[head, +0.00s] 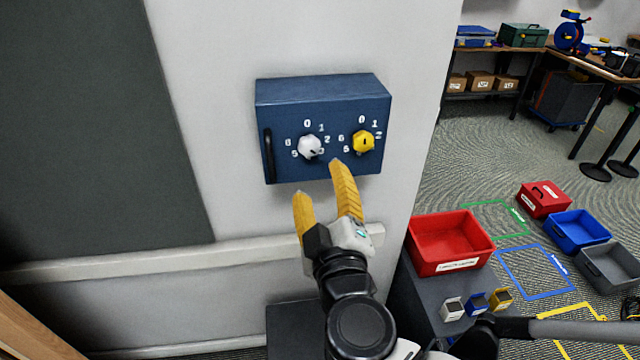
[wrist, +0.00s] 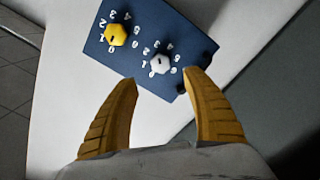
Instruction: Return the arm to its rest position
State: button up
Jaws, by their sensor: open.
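My gripper (head: 319,180) has two yellow fingers, spread open with nothing between them. In the head view it is in front of and just below a blue wall box (head: 325,98). The box carries a white knob (head: 311,146) and a yellow knob (head: 363,141), each ringed by white numbers, and a dark handle (head: 268,155) at its left edge. In the wrist view my gripper (wrist: 163,105) points at the box (wrist: 150,30), with the white knob (wrist: 160,64) between and beyond the fingertips and the yellow knob (wrist: 116,34) to the left. The fingers look apart from both knobs.
A white rail (head: 240,250) runs along the wall below the box. More red, blue (head: 577,231) and grey (head: 612,264) bins stand on the floor. Workbenches are at the back right.

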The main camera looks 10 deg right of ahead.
jog(key=d+f+m+g+h, duration=0.3)
jog(key=d+f+m+g, duration=0.1)
jog(key=d, duration=0.4)
jog(key=s+d+f+m+g+y, duration=0.3)
jog(key=s+f+m+g, duration=0.2)
jog(key=s+f+g, duration=0.1)
jog(key=shift+s+d+f+g, duration=0.3)
jog(key=shift+s+g, duration=0.2)
jog(key=shift+s, duration=0.45)
jog(key=shift+w+r, duration=0.1)
dwell(0.6)
